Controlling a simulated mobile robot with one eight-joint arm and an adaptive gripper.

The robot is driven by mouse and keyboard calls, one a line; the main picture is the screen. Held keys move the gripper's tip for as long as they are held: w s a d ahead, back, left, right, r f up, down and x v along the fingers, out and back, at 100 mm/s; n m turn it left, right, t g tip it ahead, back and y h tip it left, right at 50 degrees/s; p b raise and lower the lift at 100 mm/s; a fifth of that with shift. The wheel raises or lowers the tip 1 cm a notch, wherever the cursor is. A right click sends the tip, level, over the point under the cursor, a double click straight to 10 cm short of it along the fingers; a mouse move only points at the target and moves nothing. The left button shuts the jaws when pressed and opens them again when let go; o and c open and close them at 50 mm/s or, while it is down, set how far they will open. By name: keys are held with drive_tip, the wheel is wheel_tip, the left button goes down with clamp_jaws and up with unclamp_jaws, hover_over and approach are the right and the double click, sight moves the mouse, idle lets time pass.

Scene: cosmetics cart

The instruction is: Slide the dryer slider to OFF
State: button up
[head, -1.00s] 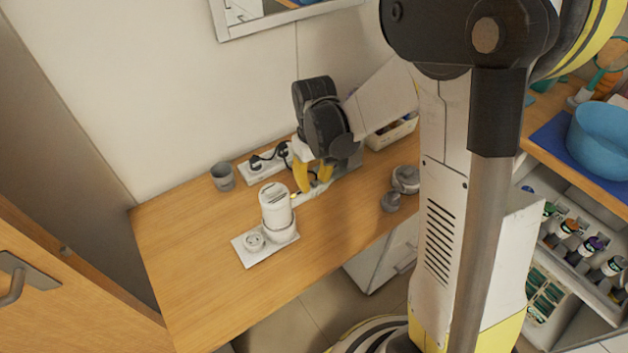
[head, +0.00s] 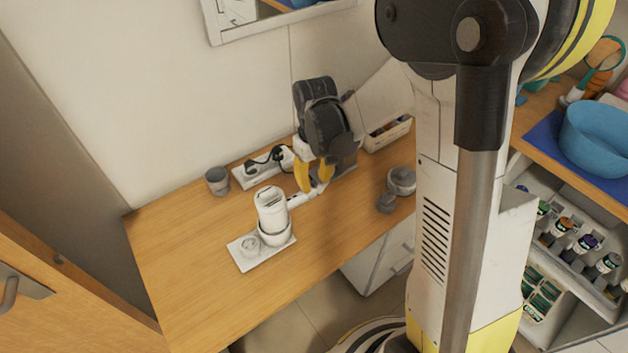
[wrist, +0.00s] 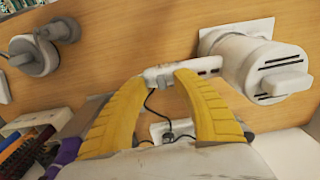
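The white hair dryer (head: 270,208) stands in a ring holder on a white base plate (head: 280,251) on the wooden counter. Its handle (head: 298,200) sticks out to the right, toward my gripper (head: 312,191). In the wrist view the dryer body (wrist: 262,66) is at upper right. The handle (wrist: 209,66) reaches left to between and beyond my yellow fingertips (wrist: 163,77), with small dark marks on it. The fingers are partly open, their tips apart along the handle. I cannot tell whether they touch it. The slider is too small to make out.
A grey cup (head: 217,181) and a white power strip (head: 258,171) with black plugs stand behind the dryer. A grey round object (head: 401,180) and a small box (head: 386,134) are to the right. The counter's front left is clear.

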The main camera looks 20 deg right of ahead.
sight(315, 183)
wheel_tip(315, 183, up, 12)
idle(0.6)
drive_tip(key=shift+r, duration=0.1)
drive_tip(key=s+a+r+m+t, duration=0.1)
drive_tip(key=s+r+t, duration=0.1)
drive_tip(key=s, duration=0.5)
drive_tip(key=s+r+m+t, duration=0.1)
drive_tip(key=s+r+t, duration=0.1)
drive_tip(key=s+t, duration=0.3)
drive_tip(key=shift+s+a+r+m, duration=0.2)
drive_tip(key=shift+s+a+m, duration=0.2)
drive_tip(key=shift+s, duration=0.75)
